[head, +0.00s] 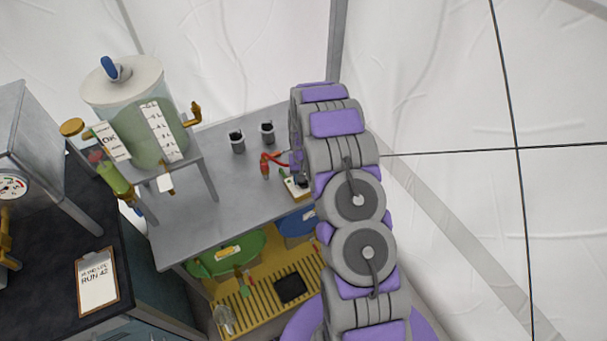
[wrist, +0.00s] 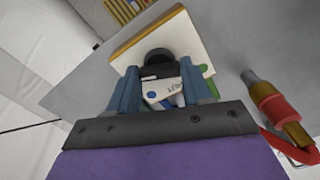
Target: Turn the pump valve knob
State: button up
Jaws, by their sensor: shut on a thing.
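The pump valve unit is a small cream-coloured block (head: 297,187) on the grey table, beside my arm in the head view. In the wrist view its cream plate (wrist: 122,58) fills the upper middle. The dark round knob (wrist: 157,56) stands on the plate. My gripper (wrist: 159,73) has its two blue-grey fingers on either side of the knob and is shut on it. A white part with a blue dot and lettering (wrist: 158,93) shows between the fingers. The fingertips' contact is partly hidden. My arm hides the gripper in the head view.
A red-handled fitting with a brass end (wrist: 275,105) lies right of the gripper. Two dark cups (head: 237,142) stand on the grey table (head: 205,215). A clear tank (head: 150,125) stands at left. A yellow slatted shelf (head: 250,310) is below.

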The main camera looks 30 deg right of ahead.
jog(key=shift+m+p, duration=0.6)
jog(key=shift+m, duration=0.9)
jog(key=o, duration=1.1)
jog(key=shift+c, duration=0.2)
jog(key=shift+r, duration=0.1)
notch_tip(320, 180, up, 17)
jog(key=p, duration=0.2)
jog(key=shift+r, duration=0.1)
